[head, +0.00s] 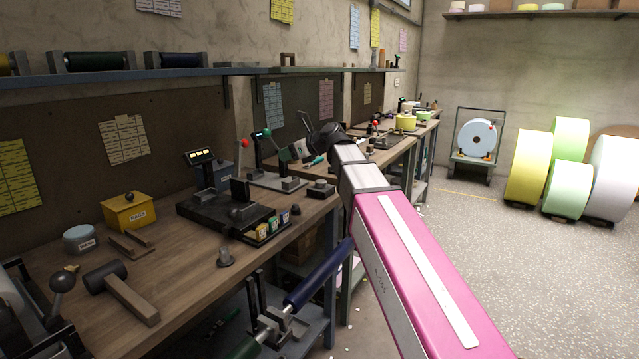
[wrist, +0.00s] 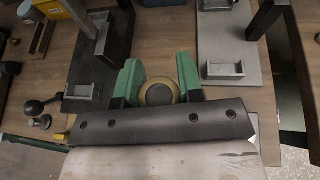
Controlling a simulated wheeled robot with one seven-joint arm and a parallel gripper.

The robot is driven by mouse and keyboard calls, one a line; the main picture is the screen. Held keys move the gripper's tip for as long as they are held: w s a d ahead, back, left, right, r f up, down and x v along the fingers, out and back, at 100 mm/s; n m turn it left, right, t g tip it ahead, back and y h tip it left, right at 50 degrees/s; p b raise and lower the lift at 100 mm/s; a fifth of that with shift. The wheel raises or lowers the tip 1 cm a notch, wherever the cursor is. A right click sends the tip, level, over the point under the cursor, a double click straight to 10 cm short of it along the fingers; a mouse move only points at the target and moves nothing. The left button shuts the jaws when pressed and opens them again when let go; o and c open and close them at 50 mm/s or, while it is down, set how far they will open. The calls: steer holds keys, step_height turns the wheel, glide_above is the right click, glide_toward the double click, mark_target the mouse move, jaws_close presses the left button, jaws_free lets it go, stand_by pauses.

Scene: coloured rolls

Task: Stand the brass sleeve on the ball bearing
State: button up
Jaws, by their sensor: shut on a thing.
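My gripper (wrist: 158,82) has its green fingers closed on the two sides of a round brass-coloured thing, which I take to be the brass sleeve (wrist: 158,94). I see the sleeve nearly end on, with a darker centre inside a yellowish rim; its lower side is hidden by my gripper body. In the head view my gripper (head: 290,152) is above the workbench, past the black press, and the sleeve is too small to make out. I cannot pick out the ball bearing in either view.
Stands with upright posts flank my gripper. Bare wood shows at the bench front.

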steer(key=shift+w+d+r+m+t+h, duration=0.15)
steer(key=shift+d+r+m+t+h, duration=0.25)
steer(key=shift+d+r+m+t, duration=0.25)
steer(key=w+d+f, duration=0.4)
steer(key=w+d, duration=0.1)
steer(key=w+d+f, duration=0.2)
steer(key=w, duration=0.1)
steer(key=shift+w+d+f, duration=0.25)
steer(key=shift+d+f, duration=0.2)
steer(key=shift+f, duration=1.95)
steer(key=shift+f, duration=0.15)
steer(key=o, duration=1)
steer(key=shift+c, duration=0.2)
